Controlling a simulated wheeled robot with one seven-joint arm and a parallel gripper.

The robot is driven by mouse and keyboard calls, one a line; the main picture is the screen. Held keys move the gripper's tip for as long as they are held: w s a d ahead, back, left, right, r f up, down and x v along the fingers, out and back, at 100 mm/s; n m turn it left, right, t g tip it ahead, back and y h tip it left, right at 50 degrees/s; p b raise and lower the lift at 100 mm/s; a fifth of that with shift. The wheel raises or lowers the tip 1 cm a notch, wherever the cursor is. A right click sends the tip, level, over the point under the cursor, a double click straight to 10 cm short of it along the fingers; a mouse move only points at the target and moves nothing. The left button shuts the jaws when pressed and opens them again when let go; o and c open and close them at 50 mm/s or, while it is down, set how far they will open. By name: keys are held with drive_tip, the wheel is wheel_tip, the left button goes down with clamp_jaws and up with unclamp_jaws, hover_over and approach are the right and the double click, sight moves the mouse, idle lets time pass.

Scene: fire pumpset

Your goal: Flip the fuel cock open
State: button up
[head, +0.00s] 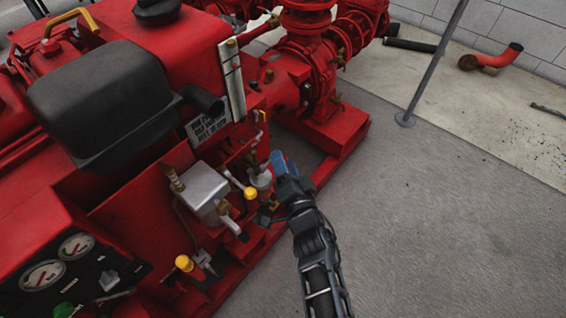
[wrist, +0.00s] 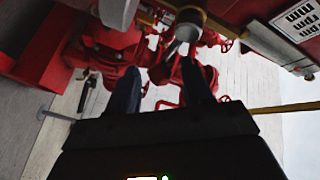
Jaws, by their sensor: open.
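My gripper (head: 279,162) is at the side of the red pumpset (head: 150,28), close to a small pale cup-shaped fitting (head: 262,180) below the engine. In the wrist view its two dark fingers (wrist: 162,80) stand apart, with nothing held between them. Ahead of them, near the top of the wrist view, is a grey-brown cylindrical fitting (wrist: 189,22) with a short pale metal stem below it. A small dark part shows between the fingertips. I cannot tell for certain which of these small parts is the fuel cock or how its lever is turned.
A silver box (head: 204,188) and yellow knobs (head: 250,193) (head: 184,262) crowd the engine side left of my gripper. A black muffler-like tank (head: 105,95) sits above. A thin grey post (head: 430,70) stands at the right. The concrete floor (head: 440,230) there is clear.

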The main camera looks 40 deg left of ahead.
drive_tip(key=shift+x, duration=0.8)
drive_tip(key=shift+c, duration=0.4)
clamp_jaws()
